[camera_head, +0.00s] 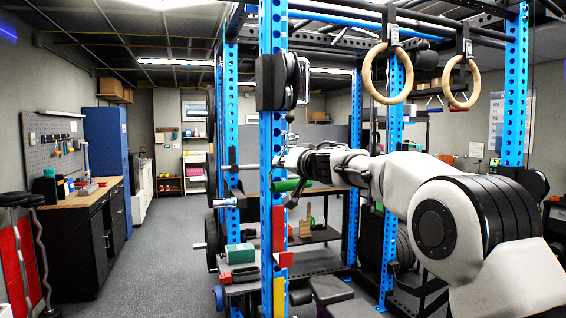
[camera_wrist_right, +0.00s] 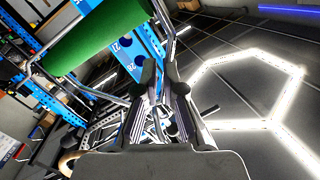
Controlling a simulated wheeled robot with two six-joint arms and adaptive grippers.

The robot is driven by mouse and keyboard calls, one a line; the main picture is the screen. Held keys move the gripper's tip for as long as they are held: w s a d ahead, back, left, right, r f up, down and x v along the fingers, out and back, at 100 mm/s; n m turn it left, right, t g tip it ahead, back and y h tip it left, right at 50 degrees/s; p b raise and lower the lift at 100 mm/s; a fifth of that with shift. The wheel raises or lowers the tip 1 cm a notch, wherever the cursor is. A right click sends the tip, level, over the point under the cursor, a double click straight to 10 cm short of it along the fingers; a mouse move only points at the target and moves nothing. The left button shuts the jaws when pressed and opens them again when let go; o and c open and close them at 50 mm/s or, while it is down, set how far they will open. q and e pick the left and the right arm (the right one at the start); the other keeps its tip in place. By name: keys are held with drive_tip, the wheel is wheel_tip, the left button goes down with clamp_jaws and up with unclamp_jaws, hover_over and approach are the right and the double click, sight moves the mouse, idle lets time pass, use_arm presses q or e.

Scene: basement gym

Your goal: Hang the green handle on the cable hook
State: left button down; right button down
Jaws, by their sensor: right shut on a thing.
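The green handle (camera_head: 291,185) hangs just below my right gripper (camera_head: 281,161), beside the blue rack upright in the head view. In the right wrist view the green handle (camera_wrist_right: 95,35) is a large green cylinder at upper left, on a thin metal frame. My right gripper's fingers (camera_wrist_right: 159,78) are close together there, shut on the handle; the exact grip point is hard to see. A small metal fitting (camera_head: 290,138) shows by the upright just above the gripper; I cannot tell whether it is the cable hook. My left gripper is out of view.
The blue rack upright (camera_head: 272,215) stands right beside the gripper. Wooden rings (camera_head: 388,75) hang at upper right, above my right arm. A wooden-topped bench (camera_head: 85,196) stands at left. The grey floor (camera_head: 165,255) between bench and rack is clear.

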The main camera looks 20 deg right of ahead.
drive_tip(key=c, duration=1.4)
unclamp_jaws()
drive_tip(key=shift+f, duration=0.1)
drive_tip(key=shift+o, duration=0.9)
drive_tip(key=shift+w+a, duration=0.1)
drive_tip(key=shift+w, duration=0.15)
drive_tip(key=shift+s, duration=0.1)
